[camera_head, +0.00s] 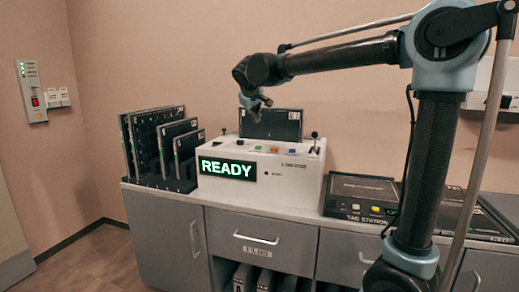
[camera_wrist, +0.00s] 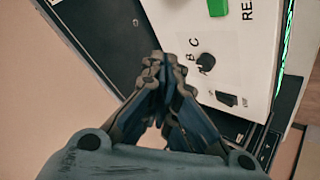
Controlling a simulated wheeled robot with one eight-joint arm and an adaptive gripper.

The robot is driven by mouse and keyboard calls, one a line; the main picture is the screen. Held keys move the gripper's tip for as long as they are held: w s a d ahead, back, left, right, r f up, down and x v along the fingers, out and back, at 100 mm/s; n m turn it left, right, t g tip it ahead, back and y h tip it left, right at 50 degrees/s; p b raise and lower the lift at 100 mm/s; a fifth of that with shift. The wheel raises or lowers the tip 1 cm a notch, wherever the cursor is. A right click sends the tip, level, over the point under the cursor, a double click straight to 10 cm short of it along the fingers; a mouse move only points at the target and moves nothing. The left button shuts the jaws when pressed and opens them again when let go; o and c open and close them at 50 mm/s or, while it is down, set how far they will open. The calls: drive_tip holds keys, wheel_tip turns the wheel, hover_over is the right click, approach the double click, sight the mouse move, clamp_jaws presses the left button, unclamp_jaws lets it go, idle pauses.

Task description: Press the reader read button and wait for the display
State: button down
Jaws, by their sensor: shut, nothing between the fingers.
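The white reader (camera_head: 295,190) stands on the grey cabinet, and its front display (camera_head: 228,168) shows READY in light letters. Several small coloured buttons, one of them green (camera_head: 240,142), sit on its top. In the wrist view a green button (camera_wrist: 217,7) lies at the top edge beside lettering cut off after "RE". A black knob (camera_wrist: 206,61) marked B and C and a dark switch (camera_wrist: 226,98) are also on the reader's top there. My gripper (camera_head: 256,107) is shut and empty, above the reader's left rear; its closed fingertips (camera_wrist: 166,62) appear left of the knob.
A dark panel (camera_head: 271,124) stands upright at the back of the reader, near my gripper. Several dark panels (camera_head: 158,140) stand in a rack at the left. A black tag station (camera_head: 361,196) lies to the right. A wall switch box (camera_head: 32,90) is at far left.

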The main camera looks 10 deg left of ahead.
drive_tip(key=shift+w+d, duration=0.1)
drive_tip(key=shift+d, duration=0.05)
drive_tip(key=shift+f, duration=4.45)
drive_tip(key=shift+f, duration=0.85)
drive_tip(key=shift+r, duration=0.9)
drive_tip(key=shift+r, duration=2.5)
